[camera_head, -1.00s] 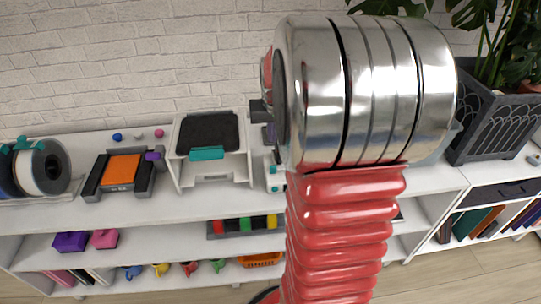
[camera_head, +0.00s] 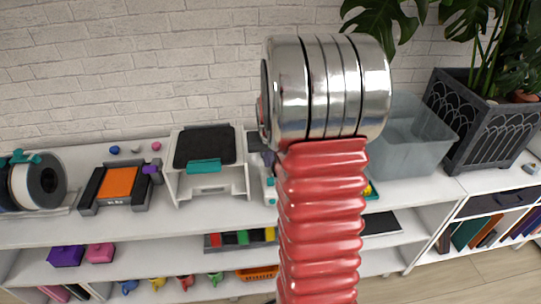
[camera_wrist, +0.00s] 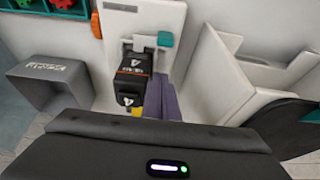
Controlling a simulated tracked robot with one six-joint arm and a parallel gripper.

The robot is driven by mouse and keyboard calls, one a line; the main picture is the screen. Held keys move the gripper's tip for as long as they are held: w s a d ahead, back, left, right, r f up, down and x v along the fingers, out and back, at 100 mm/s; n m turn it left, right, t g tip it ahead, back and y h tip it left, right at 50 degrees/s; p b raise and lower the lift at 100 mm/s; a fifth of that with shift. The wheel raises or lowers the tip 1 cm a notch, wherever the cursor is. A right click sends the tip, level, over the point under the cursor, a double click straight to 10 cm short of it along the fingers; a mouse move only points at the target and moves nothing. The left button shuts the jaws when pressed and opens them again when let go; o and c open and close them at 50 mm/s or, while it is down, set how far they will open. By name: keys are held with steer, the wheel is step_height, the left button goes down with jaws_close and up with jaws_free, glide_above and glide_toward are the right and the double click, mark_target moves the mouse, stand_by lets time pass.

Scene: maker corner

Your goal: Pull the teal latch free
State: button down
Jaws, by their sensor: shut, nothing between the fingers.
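A small teal latch (camera_wrist: 165,39) sits at the right end of a white bracket on a white panel in the wrist view. Just below it is a black block (camera_wrist: 132,78) with white warning marks and a yellow lower end. My gripper (camera_wrist: 163,82) shows as grey-purple fingers, closed together and empty, beside the black block and below the latch, apart from it. A teal patch (camera_head: 270,183) shows on the white unit left of the arm.
A white stand (camera_head: 240,183) with a black top and teal front tab is left of the arm. An orange-and-black device (camera_head: 87,197) and spools (camera_head: 47,180) lie farther left. A clear bin (camera_head: 405,150) stands right. A grey open box (camera_wrist: 45,72) is left in the wrist view.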

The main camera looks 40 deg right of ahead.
steer(key=shift+x, duration=0.8)
steer(key=shift+s+a, duration=0.6)
steer(key=shift+s, duration=0.25)
steer(key=shift+s+a, duration=0.6)
steer(key=shift+s, duration=0.25)
steer(key=shift+s+a+r, duration=0.1)
steer(key=shift+s+a, duration=0.45)
steer(key=shift+s, duration=0.25)
steer(key=shift+s+a, duration=0.1)
steer(key=w+d, duration=0.2)
steer(key=w, duration=0.1)
steer(key=shift+w+d, duration=0.25)
steer(key=shift+w, duration=0.05)
steer(key=v, duration=1)
